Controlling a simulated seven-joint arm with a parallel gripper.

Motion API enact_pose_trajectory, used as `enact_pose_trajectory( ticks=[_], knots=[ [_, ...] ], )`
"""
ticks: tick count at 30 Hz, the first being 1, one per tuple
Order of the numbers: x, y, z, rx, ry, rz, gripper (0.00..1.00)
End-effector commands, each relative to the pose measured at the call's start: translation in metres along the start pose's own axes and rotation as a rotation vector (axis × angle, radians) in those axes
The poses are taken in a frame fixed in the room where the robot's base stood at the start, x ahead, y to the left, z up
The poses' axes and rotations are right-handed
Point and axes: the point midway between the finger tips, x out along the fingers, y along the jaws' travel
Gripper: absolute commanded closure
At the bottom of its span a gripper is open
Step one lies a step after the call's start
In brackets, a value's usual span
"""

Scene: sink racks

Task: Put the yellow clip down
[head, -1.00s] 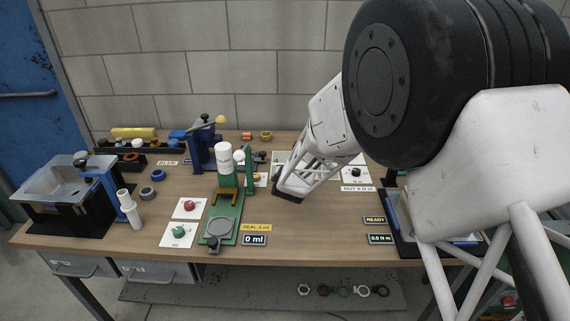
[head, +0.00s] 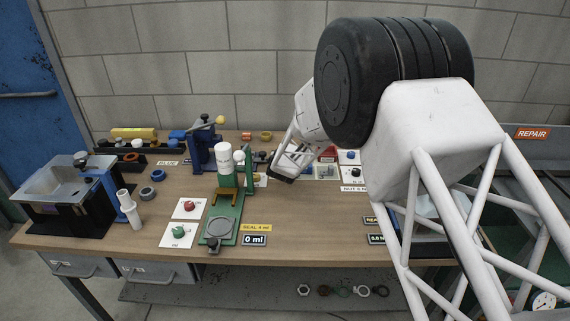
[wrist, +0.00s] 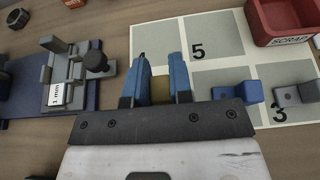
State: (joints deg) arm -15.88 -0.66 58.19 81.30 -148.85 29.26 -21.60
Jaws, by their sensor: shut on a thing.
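My gripper (wrist: 161,70) is shut on the yellow clip (wrist: 160,89) in the wrist view. The clip is a small dull-yellow piece between the two blue fingers, and its lower part is hidden by the gripper body. The fingers are over a pale mat (wrist: 214,72) with grey numbered squares, near the square marked 5. I cannot tell whether the clip touches the mat. In the head view, my gripper (head: 283,174) is over the back middle of the bench, and the clip cannot be made out.
A blue clip (wrist: 237,93) and a grey clip (wrist: 296,94) lie right of my gripper. A red scrap bin (wrist: 283,22) stands at the far right. A grey fixture (wrist: 72,68) marked 1 mm stands on the left. Bare wood lies between fixture and mat.

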Motion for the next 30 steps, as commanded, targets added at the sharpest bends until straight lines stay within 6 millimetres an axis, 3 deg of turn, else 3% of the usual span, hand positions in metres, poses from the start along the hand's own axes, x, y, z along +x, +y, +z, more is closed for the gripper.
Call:
enact_pose_trajectory(
  ticks=[10,21,30],
  knots=[
    [0.001,0.0,-0.003,0.0,0.001,0.0,1.0],
    [0.013,0.0,-0.032,0.0,0.001,0.0,1.0],
    [0.013,0.0,-0.033,0.0,0.0,0.0,1.0]
  ],
)
